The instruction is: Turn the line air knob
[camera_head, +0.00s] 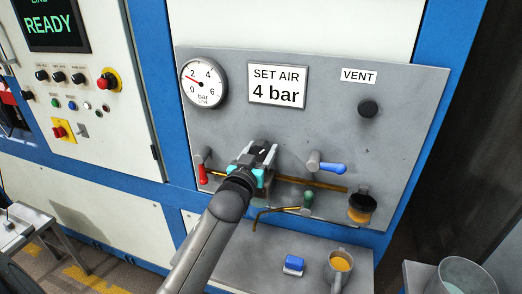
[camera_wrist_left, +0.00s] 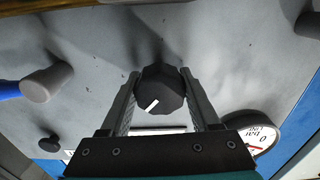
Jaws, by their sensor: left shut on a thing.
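The line air knob is a black faceted knob (camera_wrist_left: 161,92) with a white pointer mark, on the grey panel (camera_head: 310,115). In the left wrist view it sits between the two fingers of my left gripper (camera_wrist_left: 161,98), which is shut on it. In the head view my left gripper (camera_head: 258,152) reaches the panel below the sign and mostly hides the knob. The line pressure gauge (camera_head: 203,83) has its red needle between 0 and 2 bar. The sign (camera_head: 278,85) reads SET AIR 4 bar. My right gripper is not in view.
A red lever (camera_head: 202,170) is left of my gripper; a blue-handled lever (camera_head: 328,166) is to the right. A green-handled valve (camera_head: 308,199) and brass pipe are below. A black VENT knob (camera_head: 368,109) is at upper right. A blue object (camera_head: 293,263) lies on the ledge.

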